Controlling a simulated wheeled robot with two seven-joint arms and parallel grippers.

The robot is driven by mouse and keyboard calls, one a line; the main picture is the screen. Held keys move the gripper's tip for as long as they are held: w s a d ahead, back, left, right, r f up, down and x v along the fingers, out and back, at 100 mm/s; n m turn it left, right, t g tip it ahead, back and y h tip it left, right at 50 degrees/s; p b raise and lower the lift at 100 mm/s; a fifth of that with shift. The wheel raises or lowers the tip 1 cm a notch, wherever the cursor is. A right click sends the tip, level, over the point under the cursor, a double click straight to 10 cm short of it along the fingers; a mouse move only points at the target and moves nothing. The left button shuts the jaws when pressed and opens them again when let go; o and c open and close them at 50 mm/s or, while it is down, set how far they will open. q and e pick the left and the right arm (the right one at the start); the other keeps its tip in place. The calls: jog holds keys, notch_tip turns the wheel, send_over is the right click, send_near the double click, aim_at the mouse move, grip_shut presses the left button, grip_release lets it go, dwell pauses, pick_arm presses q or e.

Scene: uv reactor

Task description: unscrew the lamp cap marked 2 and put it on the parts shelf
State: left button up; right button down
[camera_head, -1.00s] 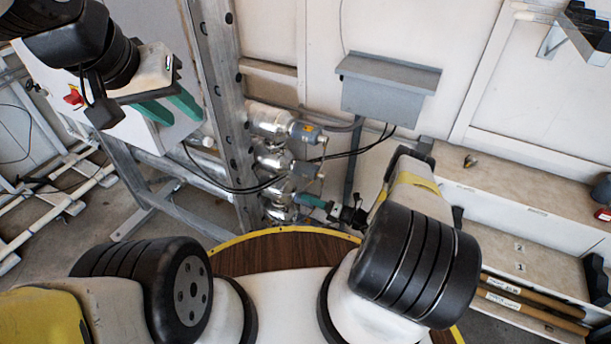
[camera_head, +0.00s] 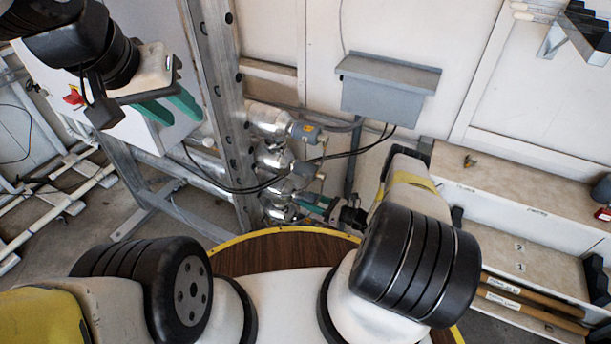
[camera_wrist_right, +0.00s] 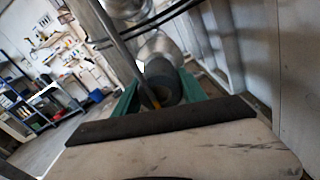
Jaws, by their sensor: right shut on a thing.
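Several silver lamp housings are stacked on the upright frame, with grey caps facing right. The top cap (camera_head: 305,132) and the middle cap (camera_head: 306,170) are uncovered. My right gripper (camera_head: 312,204) is at the lowest housing (camera_head: 280,208), its green fingers closed around that housing's cap. In the right wrist view this dark grey cap (camera_wrist_right: 160,82) sits between the green fingers, in line with the silver housing behind it. I cannot read its number. My left gripper (camera_head: 180,116) is open and empty at the upper left. A shelf unit (camera_head: 515,195) stands at the right.
Black cables (camera_head: 235,188) loop beside the housings. A grey box (camera_head: 385,90) hangs on the wall above. The shelf has a small brass-coloured piece (camera_head: 469,161) on top, and its lower board (camera_head: 540,270) shows marks 1 and 2 with clear room.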

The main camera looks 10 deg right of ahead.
jog(key=shift+n, duration=0.8)
jog(key=c, duration=0.6)
grip_release()
jog(key=shift+a, duration=0.1)
jog(key=shift+o, duration=0.2)
